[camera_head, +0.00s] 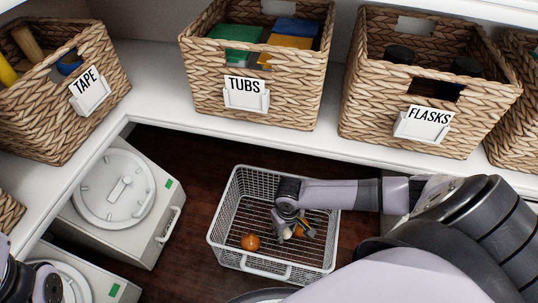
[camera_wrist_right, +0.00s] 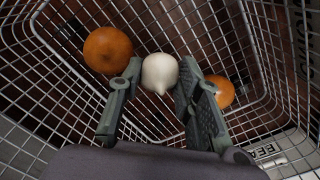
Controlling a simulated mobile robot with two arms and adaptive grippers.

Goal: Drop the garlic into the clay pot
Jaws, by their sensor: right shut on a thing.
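The garlic (camera_wrist_right: 160,73) is a white bulb with its pointed tip toward the camera in the right wrist view. My right gripper (camera_wrist_right: 156,88) is shut on it, one finger on each side. In the head view my right gripper (camera_head: 292,230) is down inside a wire basket (camera_head: 222,212), and the garlic is mostly hidden by the fingers. I cannot make out a clay pot in either view. Part of my left arm shows at the lower left of the head view, but its fingers do not.
One orange fruit (camera_head: 250,242) lies in the basket left of my right gripper, another (camera_wrist_right: 220,91) beside its finger. Basket walls surround the gripper. A shelf above holds woven baskets labelled TAPE (camera_head: 40,130), TUBS (camera_head: 200,85) and FLASKS (camera_head: 370,130). A white machine (camera_head: 135,225) stands left.

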